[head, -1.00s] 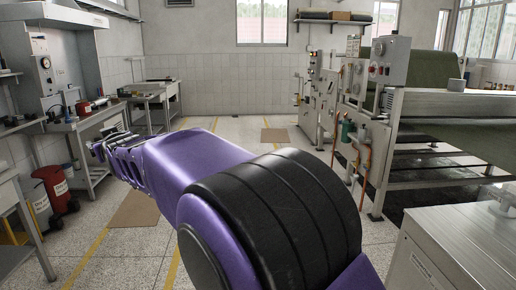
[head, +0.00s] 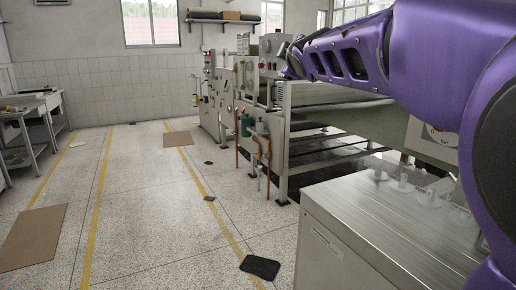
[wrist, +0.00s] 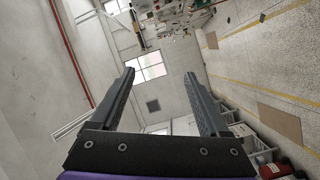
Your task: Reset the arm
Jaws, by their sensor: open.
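My gripper (wrist: 158,85) is open in the wrist view, with its two dark fingers spread apart and nothing between them. Past the fingers the wrist view shows a pale wall and windows, turned on their side. In the head view my purple arm fills the upper right and reaches left across the front of the machine. The gripper's fingers cannot be made out there.
A metal cabinet (head: 375,225) stands close at the lower right, below my arm. A large machine (head: 262,95) stands behind it. A workbench (head: 38,105) is at the left. The floor between has yellow lines, brown mats (head: 32,237) and a dark pad (head: 260,267).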

